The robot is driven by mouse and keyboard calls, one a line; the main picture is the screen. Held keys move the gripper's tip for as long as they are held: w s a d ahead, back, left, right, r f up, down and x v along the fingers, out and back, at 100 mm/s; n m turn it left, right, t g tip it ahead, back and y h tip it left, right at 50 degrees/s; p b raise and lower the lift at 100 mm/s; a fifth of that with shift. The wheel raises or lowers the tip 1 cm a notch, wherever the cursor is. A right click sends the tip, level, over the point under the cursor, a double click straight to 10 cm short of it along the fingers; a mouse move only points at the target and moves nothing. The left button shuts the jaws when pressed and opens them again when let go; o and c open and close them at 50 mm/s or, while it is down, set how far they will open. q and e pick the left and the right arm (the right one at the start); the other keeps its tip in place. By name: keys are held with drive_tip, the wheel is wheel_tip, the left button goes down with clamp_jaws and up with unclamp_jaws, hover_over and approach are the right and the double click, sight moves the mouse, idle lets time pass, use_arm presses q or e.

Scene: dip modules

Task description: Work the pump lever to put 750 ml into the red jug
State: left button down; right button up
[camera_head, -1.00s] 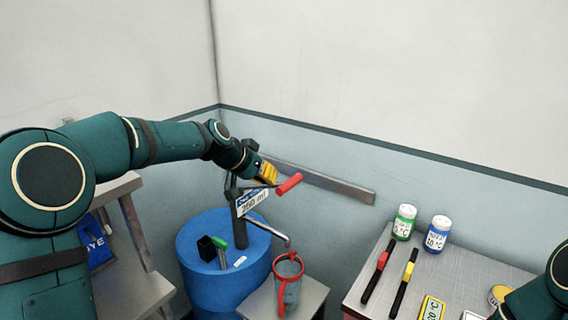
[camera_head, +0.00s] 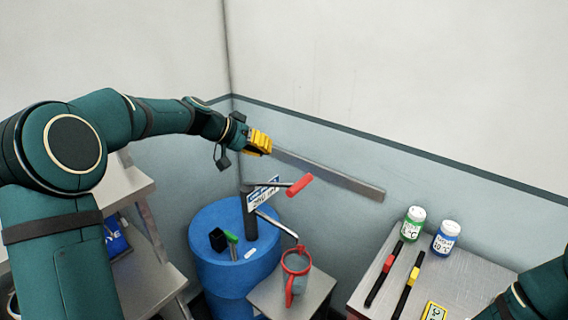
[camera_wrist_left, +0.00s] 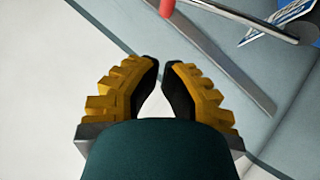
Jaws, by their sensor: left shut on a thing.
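The pump's lever ends in a red handle (camera_head: 300,185); the pump (camera_head: 250,217) rises from a blue drum (camera_head: 215,262). The handle also shows at the top edge of the left wrist view (camera_wrist_left: 165,8). A sign with an ml figure (camera_head: 262,195) is on the pump, its digits hard to read. The red-rimmed jug (camera_head: 296,264) stands under the spout (camera_head: 277,223); its fill level cannot be told. My left gripper (camera_head: 266,144) is above and left of the handle, apart from it. Its fingers are nearly together, with nothing visible between them. My right gripper is out of view.
The jug is on a small grey stand (camera_head: 265,295). A black holder (camera_head: 217,240) and a green-tipped item (camera_head: 231,240) are on the drum. The right table (camera_head: 455,275) bears green-labelled (camera_head: 413,226) and blue-labelled (camera_head: 445,240) bottles and two black sticks. A rail (camera_head: 340,178) runs along the wall.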

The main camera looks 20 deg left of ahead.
sight(306, 177)
use_arm(q)
drive_tip(key=x, duration=0.9)
drive_tip(key=shift+d+p, duration=0.1)
drive_tip(key=shift+p, duration=0.3)
drive_tip(key=d+f, duration=0.1)
drive_tip(key=f, duration=0.1)
drive_tip(key=shift+s+d+f, duration=0.1)
drive_tip(key=shift+d+f, duration=0.3)
drive_tip(key=shift+s+d+f, duration=0.1)
drive_tip(key=shift+d+f, duration=0.15)
drive_tip(key=shift+f, duration=0.15)
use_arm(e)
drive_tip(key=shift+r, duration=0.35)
